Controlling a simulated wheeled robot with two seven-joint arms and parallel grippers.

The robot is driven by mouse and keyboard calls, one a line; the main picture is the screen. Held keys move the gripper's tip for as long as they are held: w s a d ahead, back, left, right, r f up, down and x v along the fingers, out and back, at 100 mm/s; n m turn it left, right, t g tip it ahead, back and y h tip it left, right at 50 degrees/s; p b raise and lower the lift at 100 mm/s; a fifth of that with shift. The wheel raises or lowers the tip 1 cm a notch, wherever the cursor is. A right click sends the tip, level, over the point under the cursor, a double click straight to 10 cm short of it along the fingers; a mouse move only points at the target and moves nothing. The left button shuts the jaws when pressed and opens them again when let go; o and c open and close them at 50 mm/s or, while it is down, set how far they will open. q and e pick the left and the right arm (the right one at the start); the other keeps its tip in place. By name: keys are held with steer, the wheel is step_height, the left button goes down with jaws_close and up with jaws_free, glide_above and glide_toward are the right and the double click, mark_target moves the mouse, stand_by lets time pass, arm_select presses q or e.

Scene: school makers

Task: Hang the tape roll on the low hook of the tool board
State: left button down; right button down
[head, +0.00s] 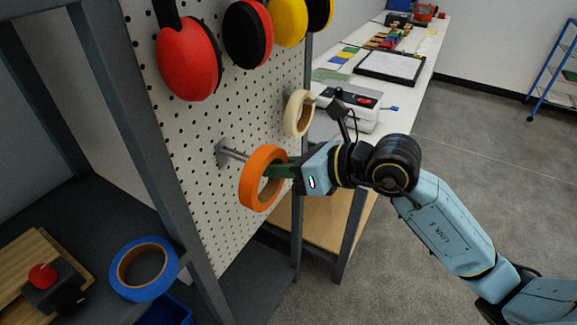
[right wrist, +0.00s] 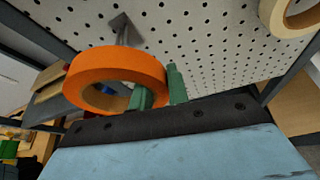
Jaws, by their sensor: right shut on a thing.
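An orange tape roll (head: 247,187) is held upright in front of the white pegboard tool board (head: 215,205). My right gripper (head: 277,169) is shut on the roll's right side. In the right wrist view, one green finger shows through the hole of the tape roll (right wrist: 115,64) and the other lies outside the ring. A grey hook (head: 222,152) juts from the board at the roll's upper left; its tip meets the roll's outline, and I cannot tell whether it enters the hole. The hook (right wrist: 122,30) also shows above the roll in the right wrist view. My left gripper is not in view.
A cream tape roll (head: 291,116) hangs on the board to the right. Red ear defenders (head: 186,60) and others hang above. A blue tape roll (head: 171,262) lies low at the left, near a grey upright post (head: 165,150). A bench (head: 420,62) stands behind.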

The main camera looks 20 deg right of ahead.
steer(key=x, duration=0.3)
steer(key=r+x, duration=0.1)
steer(key=x, duration=0.1)
steer(key=shift+w+a, duration=0.15)
steer(key=shift+w, duration=0.3)
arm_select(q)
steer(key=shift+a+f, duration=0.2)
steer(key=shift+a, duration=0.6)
arm_select(e)
steer(key=shift+w+f, duration=0.1)
steer(key=shift+f, duration=0.1)
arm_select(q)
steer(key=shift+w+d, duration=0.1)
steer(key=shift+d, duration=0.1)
arm_select(e)
steer(key=c, duration=1.3)
jaws_free()
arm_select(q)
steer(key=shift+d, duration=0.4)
